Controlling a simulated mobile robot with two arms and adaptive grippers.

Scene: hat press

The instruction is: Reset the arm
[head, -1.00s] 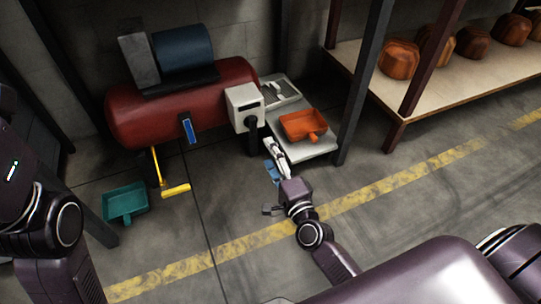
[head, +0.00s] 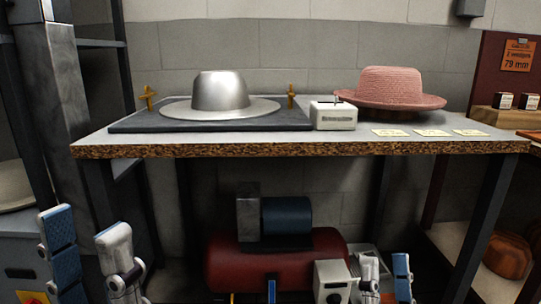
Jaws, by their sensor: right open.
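My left gripper (head: 86,222) points up at the lower left in the head view, its blue-padded finger and white finger spread apart with nothing between them. My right gripper (head: 385,264) points up at the bottom right of centre, its two fingers apart and empty. Both are lower in the picture than the bench top (head: 290,147) and touch nothing that I can see. The arms behind both grippers are mostly out of view.
On the bench are a silver metal hat form (head: 221,92) on a dark plate (head: 135,123), a small white box (head: 334,115), a pink woven hat (head: 391,84) and paper labels (head: 432,132). Below are a red tank (head: 230,265) and a blue motor (head: 287,215).

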